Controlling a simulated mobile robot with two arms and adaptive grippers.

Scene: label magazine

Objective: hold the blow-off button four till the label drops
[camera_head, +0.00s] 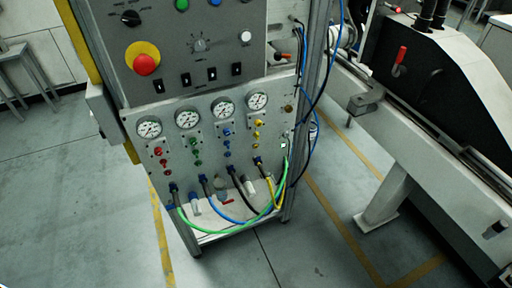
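A grey pneumatic panel (212,150) stands upright at the centre left. It carries a row of round gauges with coloured buttons or fittings below each: red (164,161), green (197,151), blue (227,143) and yellow (257,134). The yellow column is the fourth from the left, under the rightmost gauge (257,101). The markings are too small to read, so I cannot tell for sure which one is blow-off button four. No label that I can make out is in view. Neither of my grippers shows.
A control box (190,60) with a red emergency stop (146,65) sits above the panel. Green, blue, black and yellow hoses (250,212) loop along its lower front. A machine frame (425,140) stands at right. The grey floor (75,190) in front is clear.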

